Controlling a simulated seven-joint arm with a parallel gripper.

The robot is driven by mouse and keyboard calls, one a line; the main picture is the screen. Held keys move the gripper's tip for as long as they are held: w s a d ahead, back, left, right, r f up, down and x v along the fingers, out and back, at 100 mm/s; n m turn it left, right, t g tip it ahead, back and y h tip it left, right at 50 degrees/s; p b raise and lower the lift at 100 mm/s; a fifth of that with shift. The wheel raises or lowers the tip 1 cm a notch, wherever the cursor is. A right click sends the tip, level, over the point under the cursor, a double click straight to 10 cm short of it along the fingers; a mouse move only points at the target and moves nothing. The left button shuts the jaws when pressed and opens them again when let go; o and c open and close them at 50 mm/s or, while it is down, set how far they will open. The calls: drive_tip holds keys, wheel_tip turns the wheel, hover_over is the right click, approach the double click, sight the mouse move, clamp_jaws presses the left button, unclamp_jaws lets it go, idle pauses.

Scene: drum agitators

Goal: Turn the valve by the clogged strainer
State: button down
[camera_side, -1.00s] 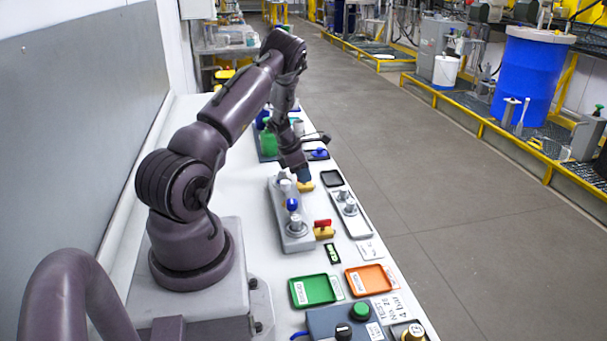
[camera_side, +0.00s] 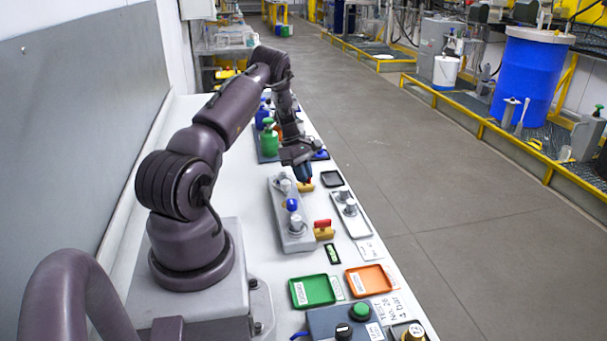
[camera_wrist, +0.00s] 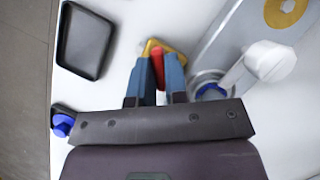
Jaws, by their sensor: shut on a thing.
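My gripper (camera_side: 303,175) is low over the far valve. In the wrist view its blue fingers (camera_wrist: 157,68) are shut on the red handle (camera_wrist: 157,72) of that valve. Part of the valve's yellow body (camera_wrist: 165,46) shows beyond the fingertips; it also shows below the gripper in the side view (camera_side: 307,187). The valve sits beside the far end of a grey strainer plate (camera_side: 292,236). A second yellow valve with a red handle (camera_side: 323,229) is by the near end, apart from my gripper. I cannot tell from the markings which strainer is clogged.
A blue-capped part (camera_side: 292,205) stands on the plate between two round fittings. A black tray (camera_side: 331,179) and a plate with two grey knobs (camera_side: 350,211) lie to the right. Green (camera_side: 313,290) and orange (camera_side: 369,279) trays lie nearer. A green bottle (camera_side: 269,139) stands behind.

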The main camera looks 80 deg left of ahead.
drive_tip(key=m+g, duration=0.1)
drive_tip(key=m, duration=0.2)
drive_tip(key=shift+a+m+h, duration=0.15)
drive_tip(key=shift+m+h, duration=0.15)
drive_tip(key=shift+m+g, duration=0.9)
drive_tip(key=shift+m, duration=1)
drive_tip(key=c, duration=1.1)
unclamp_jaws()
drive_tip(key=shift+c, duration=0.2)
